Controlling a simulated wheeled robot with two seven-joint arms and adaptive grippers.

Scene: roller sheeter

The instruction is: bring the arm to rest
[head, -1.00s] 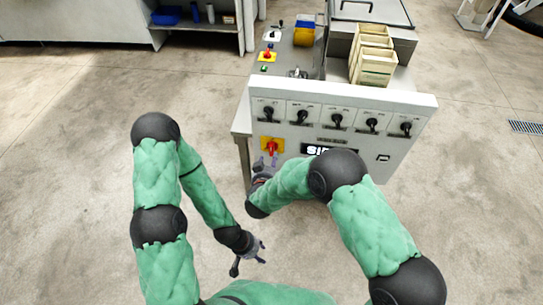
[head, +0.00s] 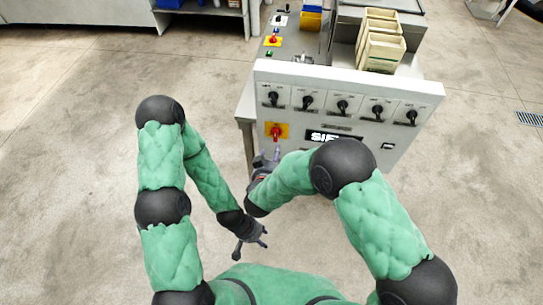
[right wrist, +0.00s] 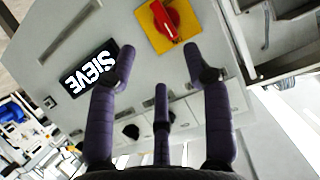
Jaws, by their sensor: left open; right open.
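My right gripper (head: 268,160) is open and empty, just below the red rotary switch (head: 276,132) on its yellow plate at the front of the sheeter (head: 345,95). In the right wrist view the spread fingers (right wrist: 160,65) point toward the panel, with the red switch (right wrist: 168,20) beyond their tips and apart from them. My left gripper (head: 253,240) is open and empty, low over the floor in front of the machine. My right forearm hides part of the lower panel.
The panel carries a row of several black knobs (head: 343,106) and a SIEVE label (right wrist: 90,75). Cream bins (head: 382,45) stand on top of the machine. A grey bench (head: 80,18) is at the back left. The floor (head: 70,150) on the left is clear.

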